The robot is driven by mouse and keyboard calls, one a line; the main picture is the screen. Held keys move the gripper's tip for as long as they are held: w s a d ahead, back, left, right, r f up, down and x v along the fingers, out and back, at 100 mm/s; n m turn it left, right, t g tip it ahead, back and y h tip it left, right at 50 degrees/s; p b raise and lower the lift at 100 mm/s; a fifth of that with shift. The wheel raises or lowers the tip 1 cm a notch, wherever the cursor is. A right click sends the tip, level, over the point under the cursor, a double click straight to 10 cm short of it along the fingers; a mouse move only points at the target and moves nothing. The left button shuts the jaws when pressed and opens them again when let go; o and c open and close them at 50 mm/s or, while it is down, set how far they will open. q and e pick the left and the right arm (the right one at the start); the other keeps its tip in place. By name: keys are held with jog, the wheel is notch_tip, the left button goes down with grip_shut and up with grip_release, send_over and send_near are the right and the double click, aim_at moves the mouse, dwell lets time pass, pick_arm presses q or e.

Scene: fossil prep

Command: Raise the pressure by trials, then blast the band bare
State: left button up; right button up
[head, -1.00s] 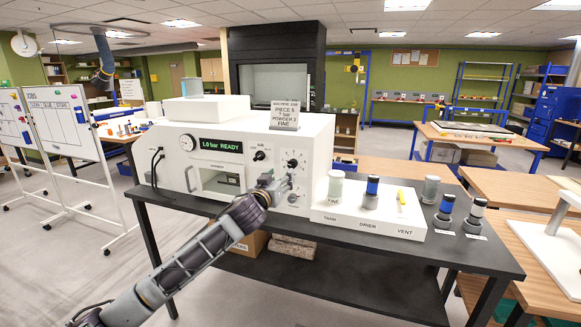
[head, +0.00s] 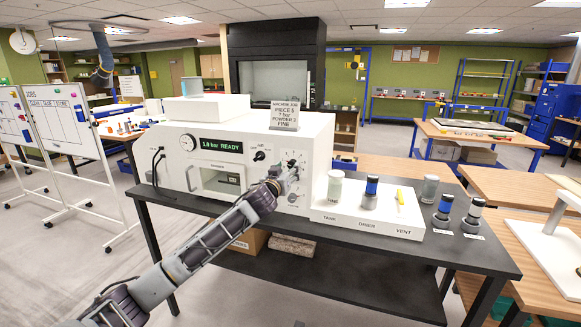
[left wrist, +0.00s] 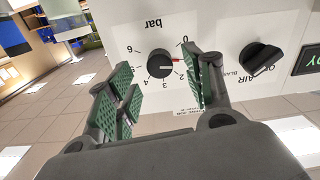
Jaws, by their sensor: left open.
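The white blasting cabinet (head: 262,135) stands on the dark bench, and its green display (head: 221,145) reads about 1.0 bar READY. My left gripper (head: 290,172) is at the right of its front panel. In the left wrist view the open left gripper (left wrist: 163,92) has its green-padded fingers on either side of the black pressure knob (left wrist: 160,64), with a gap around it. The upside-down bar scale shows a red mark near 1. The AIR/BLAST switch (left wrist: 258,58) is right of the fingers. My right gripper is not in view.
A white rack (head: 368,215) marked TANK, DRIER and VENT holds a jar, a blue-banded canister and a yellow lever. More canisters (head: 443,212) stand to its right. A job sign (head: 285,115) sits on the cabinet. Bare bench shows along the front.

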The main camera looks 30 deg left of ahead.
aim_at(291, 166)
pick_arm(q)
jog(key=shift+x, duration=1.25)
jog(key=shift+w+a+p, duration=0.1)
jog(key=shift+w+p, duration=0.25)
jog(key=shift+w, duration=0.1)
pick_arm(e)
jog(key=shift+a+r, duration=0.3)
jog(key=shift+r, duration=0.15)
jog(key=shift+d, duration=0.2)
pick_arm(q)
jog(key=c, duration=1)
jog(key=shift+c, duration=0.2)
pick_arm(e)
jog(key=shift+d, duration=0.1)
